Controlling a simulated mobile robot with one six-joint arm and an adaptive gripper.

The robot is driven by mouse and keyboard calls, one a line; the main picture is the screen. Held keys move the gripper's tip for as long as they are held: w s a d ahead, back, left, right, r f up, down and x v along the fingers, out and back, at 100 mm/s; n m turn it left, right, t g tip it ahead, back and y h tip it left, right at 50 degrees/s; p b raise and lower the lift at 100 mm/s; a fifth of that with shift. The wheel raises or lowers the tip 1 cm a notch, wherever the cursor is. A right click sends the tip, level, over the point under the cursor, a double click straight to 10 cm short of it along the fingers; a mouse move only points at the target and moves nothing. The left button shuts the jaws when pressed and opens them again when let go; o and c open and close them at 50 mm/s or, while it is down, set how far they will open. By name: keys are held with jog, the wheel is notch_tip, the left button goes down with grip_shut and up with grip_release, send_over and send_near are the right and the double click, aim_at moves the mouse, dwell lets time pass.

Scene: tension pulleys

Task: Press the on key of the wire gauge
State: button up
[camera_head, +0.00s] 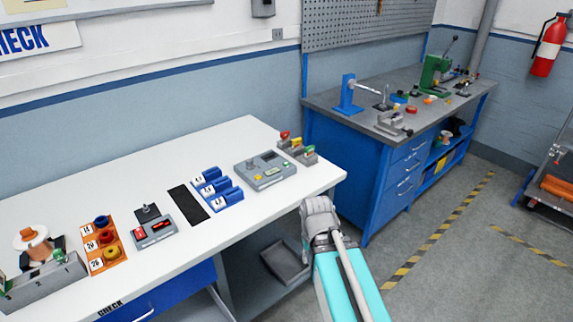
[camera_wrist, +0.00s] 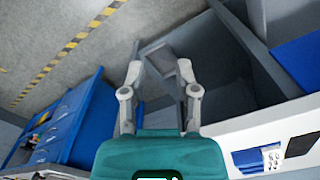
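A small grey device with a dark display, red marks and a black post (camera_head: 152,228) stands on the white table, left of the black mat. A larger grey box with a screen, a green key and a yellow key (camera_head: 264,171) stands near the table's right end. I cannot tell for sure which is the wire gauge, and no key label is readable. My gripper (camera_wrist: 160,76) is open and empty in the wrist view, off the table's front edge. Neither device shows in the wrist view.
The white table (camera_head: 235,140) also holds a black mat (camera_head: 188,205), blue bins (camera_head: 218,188), an orange tray of spools (camera_head: 104,246) and small clamps (camera_head: 297,149). A blue workbench (camera_head: 345,165) stands to the right. A grey bin (camera_head: 285,262) lies below the table.

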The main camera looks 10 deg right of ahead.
grip_shut()
dwell(1.2)
